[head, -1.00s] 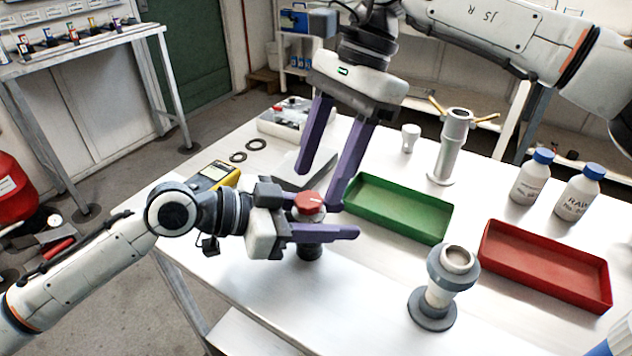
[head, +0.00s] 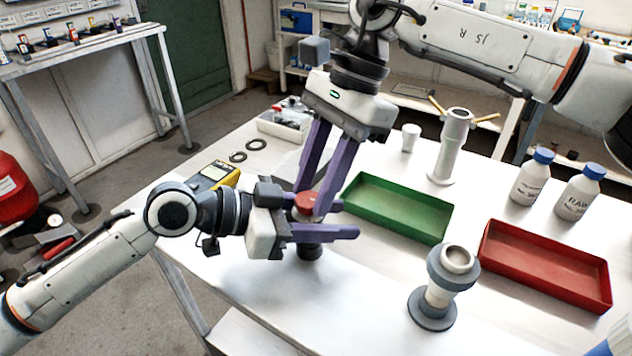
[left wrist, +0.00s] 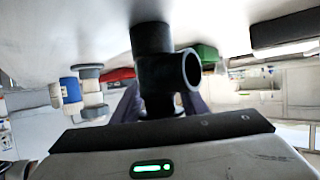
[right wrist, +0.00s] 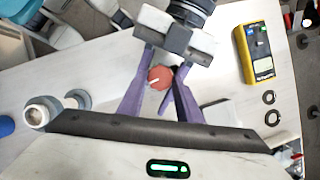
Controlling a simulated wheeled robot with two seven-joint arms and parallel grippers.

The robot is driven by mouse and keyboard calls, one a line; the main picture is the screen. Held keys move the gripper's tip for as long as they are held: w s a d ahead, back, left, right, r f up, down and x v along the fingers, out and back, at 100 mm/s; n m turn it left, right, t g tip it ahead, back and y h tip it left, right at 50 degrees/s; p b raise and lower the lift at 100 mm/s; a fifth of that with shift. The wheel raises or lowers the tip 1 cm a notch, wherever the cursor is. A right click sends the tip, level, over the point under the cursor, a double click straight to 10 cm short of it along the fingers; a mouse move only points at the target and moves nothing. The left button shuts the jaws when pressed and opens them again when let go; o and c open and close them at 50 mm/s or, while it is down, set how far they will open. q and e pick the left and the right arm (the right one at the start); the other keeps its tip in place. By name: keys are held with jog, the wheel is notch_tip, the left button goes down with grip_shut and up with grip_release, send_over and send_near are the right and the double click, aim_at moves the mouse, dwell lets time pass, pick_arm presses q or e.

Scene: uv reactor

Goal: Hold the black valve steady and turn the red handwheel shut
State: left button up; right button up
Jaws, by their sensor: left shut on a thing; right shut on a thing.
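The black valve (head: 308,251) stands on the white table, its lower part showing below my left gripper (head: 325,232). In the left wrist view the valve (left wrist: 158,75) shows its dark body and open side port, between the fingers. My left gripper is shut on the valve body from the side. The red handwheel (head: 307,203) sits on top of the valve. My right gripper (head: 314,205) comes from above with its purple fingers on either side of the handwheel and is shut on it. In the right wrist view the handwheel (right wrist: 160,78) shows a white mark between the fingertips.
A green tray (head: 398,228) and a red tray (head: 545,283) lie to the right. A grey flanged fitting (head: 437,310) stands at the front right. A yellow meter (right wrist: 258,54) and two black rings lie nearby. Two blue-capped bottles (head: 530,180) stand far right.

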jog(key=shift+m, duration=0.3)
jog(key=m, duration=0.1)
jog(key=m+t, duration=0.1)
jog(key=m, duration=0.1)
jog(key=shift+s+d+m+t, duration=0.15)
jog(key=shift+s+m+t, duration=0.05)
jog(key=shift+m+t, duration=0.1)
jog(key=m, duration=0.1)
jog(key=m+t, duration=0.1)
jog(key=m, duration=0.2)
jog(key=shift+s+m+t, duration=0.25)
jog(key=shift+m+t, duration=0.15)
jog(key=o, duration=1.1)
jog(key=shift+c, duration=0.2)
jog(key=v, duration=1.2)
jog(key=shift+d, duration=0.15)
